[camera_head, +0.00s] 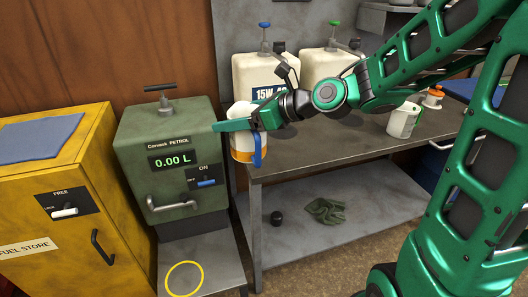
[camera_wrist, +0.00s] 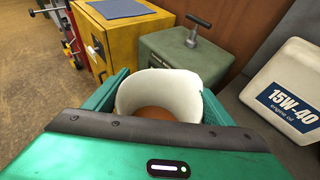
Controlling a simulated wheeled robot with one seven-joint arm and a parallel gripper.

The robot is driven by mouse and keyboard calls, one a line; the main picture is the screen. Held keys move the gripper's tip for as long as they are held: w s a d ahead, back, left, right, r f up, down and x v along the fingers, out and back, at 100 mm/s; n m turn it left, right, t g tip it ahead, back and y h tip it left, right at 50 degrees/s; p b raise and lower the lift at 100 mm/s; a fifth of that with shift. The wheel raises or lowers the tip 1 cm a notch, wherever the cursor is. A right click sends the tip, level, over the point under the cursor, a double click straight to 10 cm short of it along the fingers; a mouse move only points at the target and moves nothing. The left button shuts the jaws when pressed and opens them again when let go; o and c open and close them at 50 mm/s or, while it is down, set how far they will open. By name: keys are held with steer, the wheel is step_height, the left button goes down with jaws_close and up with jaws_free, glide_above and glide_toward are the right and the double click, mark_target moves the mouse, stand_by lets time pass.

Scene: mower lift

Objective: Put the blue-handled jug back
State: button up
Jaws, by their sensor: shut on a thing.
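The blue-handled jug (camera_head: 242,148) is white with an orange-brown lower band and a blue handle on its right side. My gripper (camera_head: 232,124) is shut on it near its upper part. In the head view the jug hangs upright in front of the left end of the bench, beside the green petrol dispenser. In the wrist view the white jug (camera_wrist: 160,92) sits between the two green fingers, and brownish-orange shows inside it. The jug's far side is hidden by my gripper.
The green petrol dispenser (camera_head: 170,135) reads 0.00 L, with a yellow ring (camera_head: 185,279) on its low platform. A metal bench (camera_head: 330,150) holds two oil containers, with blue and green pumps, and a white, green-marked jug (camera_head: 403,120). A yellow fuel cabinet (camera_head: 50,190) stands left. A glove (camera_head: 325,210) lies on the lower shelf.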

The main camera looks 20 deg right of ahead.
steer(key=shift+w+d+f, duration=0.15)
steer(key=shift+w+f, duration=0.05)
steer(key=shift+w, duration=0.15)
steer(key=w+d+f, duration=0.7)
steer(key=w+f, duration=0.1)
steer(key=f, duration=0.2)
steer(key=shift+w+d+f, duration=0.25)
steer(key=shift+f, duration=0.05)
steer(key=shift+f, duration=0.15)
steer(key=o, duration=1.4)
steer(key=shift+o, duration=0.2)
steer(key=v, duration=1.2)
